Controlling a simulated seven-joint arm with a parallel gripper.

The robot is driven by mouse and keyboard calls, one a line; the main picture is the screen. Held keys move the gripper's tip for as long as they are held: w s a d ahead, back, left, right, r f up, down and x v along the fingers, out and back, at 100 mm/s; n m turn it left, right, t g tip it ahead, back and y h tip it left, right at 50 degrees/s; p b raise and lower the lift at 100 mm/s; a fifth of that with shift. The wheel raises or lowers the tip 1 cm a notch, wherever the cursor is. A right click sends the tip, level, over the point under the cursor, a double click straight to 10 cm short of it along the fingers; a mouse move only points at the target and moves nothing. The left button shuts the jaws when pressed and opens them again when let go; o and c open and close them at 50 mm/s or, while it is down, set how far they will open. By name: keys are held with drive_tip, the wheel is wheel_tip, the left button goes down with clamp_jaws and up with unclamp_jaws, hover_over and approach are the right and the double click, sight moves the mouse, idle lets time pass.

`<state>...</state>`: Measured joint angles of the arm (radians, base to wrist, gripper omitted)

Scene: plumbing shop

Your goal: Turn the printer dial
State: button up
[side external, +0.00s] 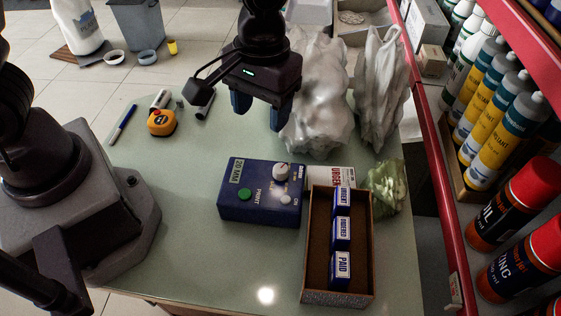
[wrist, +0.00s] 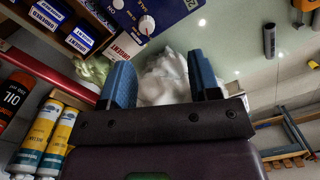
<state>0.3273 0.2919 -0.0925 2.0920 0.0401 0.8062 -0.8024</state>
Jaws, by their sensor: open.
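A blue label printer (side external: 261,192) lies on the green table with a green PRINT button on its left. Its white dial (side external: 281,171) sits at the upper right of its top face. In the wrist view the dial (wrist: 146,24) shows at the top, on the printer (wrist: 160,12), above the gap between my fingers. My gripper (side external: 262,108) is open and empty, above the table behind the printer, apart from the dial. Its two blue fingers also show in the wrist view (wrist: 164,82), spread wide.
A box (side external: 312,244) with several stamps stands right of the printer. White plastic bags (side external: 318,95) stand behind, close to my gripper. A tape measure (side external: 161,122) and a marker (side external: 123,124) lie at left. A red shelf (side external: 440,180) with cans edges the right.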

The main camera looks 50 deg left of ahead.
sight(281, 168)
drive_tip(key=f+n, duration=0.1)
drive_tip(key=f, duration=0.3)
drive_tip(key=w+d+f+n, duration=0.1)
drive_tip(key=f+n, duration=0.1)
drive_tip(key=f, duration=0.3)
drive_tip(key=w+f+n, duration=0.1)
drive_tip(key=f, duration=0.3)
drive_tip(key=shift+w+d+f+n+t, duration=0.2)
drive_tip(key=shift+d+f+n+t, duration=0.1)
drive_tip(key=shift+n, duration=0.1)
drive_tip(key=c, duration=0.9)
